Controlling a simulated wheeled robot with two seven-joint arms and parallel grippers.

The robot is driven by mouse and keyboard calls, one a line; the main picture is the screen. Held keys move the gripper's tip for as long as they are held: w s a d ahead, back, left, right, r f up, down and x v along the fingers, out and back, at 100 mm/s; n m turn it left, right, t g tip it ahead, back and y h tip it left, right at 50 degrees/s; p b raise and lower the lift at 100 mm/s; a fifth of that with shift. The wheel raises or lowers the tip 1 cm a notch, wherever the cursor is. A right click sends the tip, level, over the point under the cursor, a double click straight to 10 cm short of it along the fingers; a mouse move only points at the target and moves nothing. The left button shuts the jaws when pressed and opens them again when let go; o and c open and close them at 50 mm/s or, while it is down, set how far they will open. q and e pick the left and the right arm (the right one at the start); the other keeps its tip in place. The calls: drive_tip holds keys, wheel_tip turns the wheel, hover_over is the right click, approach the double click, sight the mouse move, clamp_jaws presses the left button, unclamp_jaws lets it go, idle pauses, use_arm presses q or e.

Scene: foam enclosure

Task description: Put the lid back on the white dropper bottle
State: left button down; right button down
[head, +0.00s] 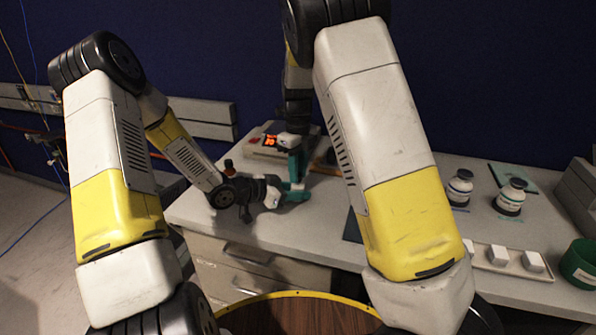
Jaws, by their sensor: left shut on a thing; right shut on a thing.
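A small white piece (298,186), which looks like part of the white dropper bottle, shows between teal fingertips above the bench. My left gripper (293,193) comes in low from the left and is shut on it. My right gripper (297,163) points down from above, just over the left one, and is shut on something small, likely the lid. The fingers hide most of both held things. I cannot tell whether lid and bottle touch.
A device with a red display (270,142) stands behind the grippers, and a small dark bottle (228,167) to their left. Right on the bench (310,236) are two white-labelled bottles (459,188) (510,197), a tray of white blocks (510,266) and a green container (580,264).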

drive_tip(key=m, duration=0.5)
drive_tip(key=shift+a, duration=0.1)
drive_tip(key=m, duration=0.3)
drive_tip(key=shift+f, duration=0.2)
drive_tip(key=shift+s+d+f+m, duration=0.2)
drive_tip(key=shift+f+m, duration=0.05)
drive_tip(key=shift+m, duration=0.65)
drive_tip(key=shift+r+m, duration=0.15)
drive_tip(key=shift+m, duration=0.65)
drive_tip(key=shift+w+a+r+m, duration=0.15)
drive_tip(key=shift+r+m, duration=0.05)
drive_tip(key=shift+m, duration=0.1)
drive_tip(key=c, duration=1.2)
unclamp_jaws()
drive_tip(key=shift+c, duration=0.2)
